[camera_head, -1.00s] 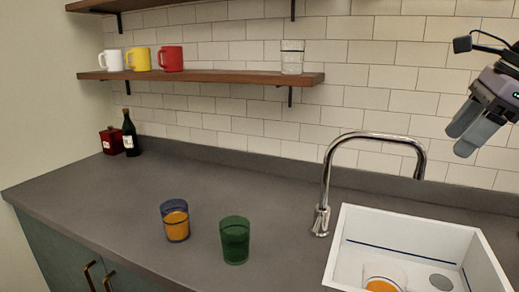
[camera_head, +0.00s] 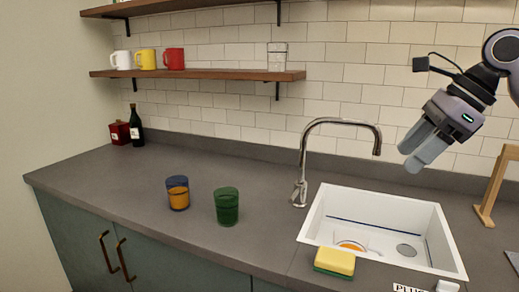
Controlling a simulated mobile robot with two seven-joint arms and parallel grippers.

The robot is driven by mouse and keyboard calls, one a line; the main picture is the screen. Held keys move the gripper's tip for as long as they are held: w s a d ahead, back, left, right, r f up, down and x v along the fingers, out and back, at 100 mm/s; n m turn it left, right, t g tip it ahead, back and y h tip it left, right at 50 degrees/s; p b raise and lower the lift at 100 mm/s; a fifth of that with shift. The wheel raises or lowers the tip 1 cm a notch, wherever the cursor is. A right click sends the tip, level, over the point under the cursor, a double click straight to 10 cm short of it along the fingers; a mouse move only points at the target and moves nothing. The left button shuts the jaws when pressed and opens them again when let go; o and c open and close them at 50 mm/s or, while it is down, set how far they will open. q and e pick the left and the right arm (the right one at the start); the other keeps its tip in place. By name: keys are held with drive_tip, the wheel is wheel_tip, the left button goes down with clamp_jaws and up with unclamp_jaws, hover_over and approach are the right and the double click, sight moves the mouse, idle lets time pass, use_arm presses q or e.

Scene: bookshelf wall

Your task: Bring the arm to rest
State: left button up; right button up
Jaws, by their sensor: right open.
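My right gripper (camera_head: 419,152) is in the upper right, raised above the counter and the sink, to the right of the faucet. Its jaws are open with nothing between them, and it touches nothing. Part of my right arm comes in from the right edge. My left gripper is not in view.
A blue glass (camera_head: 177,191) and green glass (camera_head: 227,206) stand left. A wooden stand (camera_head: 492,190) is at right.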

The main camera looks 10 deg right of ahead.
drive_tip(key=w+a+f+m+t+y, duration=0.1)
drive_tip(key=a+f+m+y, duration=0.55)
drive_tip(key=a, duration=0.65)
drive_tip(key=w+a+f+m+t+y, duration=0.1)
drive_tip(key=a+f+m+y, duration=0.3)
drive_tip(key=a+f+y, duration=0.7)
drive_tip(key=s+d+f+m+t+h, duration=0.25)
drive_tip(key=f+m+t+h, duration=1.05)
drive_tip(key=m, duration=1.2)
drive_tip(key=s+d+f+m+g+h, duration=0.1)
drive_tip(key=s+f+m+g+h, duration=0.2)
drive_tip(key=s+f, duration=0.4)
drive_tip(key=s+d+f+m+g+h, duration=0.2)
drive_tip(key=s+f+m+g+h, duration=0.2)
drive_tip(key=s+f+m, duration=0.3)
wheel_tip(320, 180, down, 5)
drive_tip(key=shift+s+d+f+g, duration=0.1)
drive_tip(key=shift+s+d+g, duration=0.15)
drive_tip(key=shift+s+g, duration=0.6)
